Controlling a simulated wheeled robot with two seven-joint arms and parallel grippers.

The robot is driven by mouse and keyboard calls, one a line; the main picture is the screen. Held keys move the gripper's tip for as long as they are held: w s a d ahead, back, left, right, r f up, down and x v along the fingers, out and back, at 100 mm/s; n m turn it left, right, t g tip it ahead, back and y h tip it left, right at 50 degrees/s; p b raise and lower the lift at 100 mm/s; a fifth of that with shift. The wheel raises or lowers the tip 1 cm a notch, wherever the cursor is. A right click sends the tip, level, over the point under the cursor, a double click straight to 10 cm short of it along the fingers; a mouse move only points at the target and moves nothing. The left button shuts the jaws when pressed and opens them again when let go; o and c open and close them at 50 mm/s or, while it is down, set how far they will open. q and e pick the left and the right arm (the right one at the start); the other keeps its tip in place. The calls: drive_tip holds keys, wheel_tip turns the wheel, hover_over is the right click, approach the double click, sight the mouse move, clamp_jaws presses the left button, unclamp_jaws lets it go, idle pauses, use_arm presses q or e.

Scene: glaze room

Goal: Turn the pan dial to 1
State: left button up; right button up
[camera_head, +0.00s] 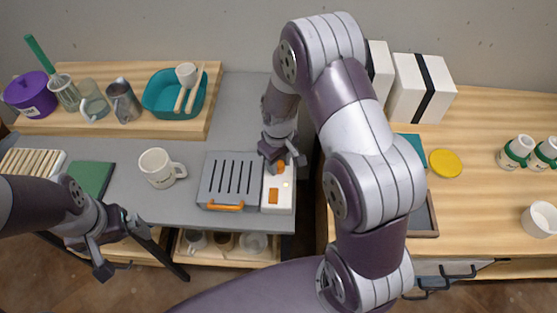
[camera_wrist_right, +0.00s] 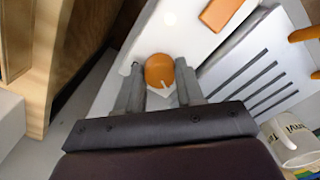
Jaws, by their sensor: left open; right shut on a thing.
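The pan dial (camera_wrist_right: 158,70) is an orange round knob with a pale pointer mark, on the white panel at the side of a grey slotted appliance (camera_head: 228,180). In the right wrist view it sits between the two fingers of my right gripper (camera_wrist_right: 160,92), which is shut on it. In the head view my right gripper (camera_head: 282,156) reaches down over the panel (camera_head: 278,202) and partly hides the dial. I cannot read any numbers around the dial. My left gripper (camera_head: 118,247) is open and empty, in front of the counter at the lower left.
An orange switch (camera_head: 272,195) is on the same panel, and an orange handle (camera_head: 226,207) is on the appliance's front. A white mug (camera_head: 160,168) stands left of the appliance. A teal basin (camera_head: 174,93) is on the back shelf. A yellow disc (camera_head: 445,163) lies on the right table.

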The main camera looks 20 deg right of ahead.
sight(279, 164)
drive_tip(key=o, duration=0.8)
drive_tip(key=shift+c, duration=0.2)
drive_tip(key=shift+r, duration=0.15)
wheel_tip(279, 164, up, 12)
drive_tip(key=shift+r, duration=0.25)
drive_tip(key=shift+w, duration=0.1)
drive_tip(key=s+a+m+t, duration=0.1)
drive_tip(key=s+m, duration=0.2)
drive_tip(key=s, duration=0.9)
drive_tip(key=shift+a+f+m, duration=0.3)
drive_tip(key=shift+f+m, duration=0.1)
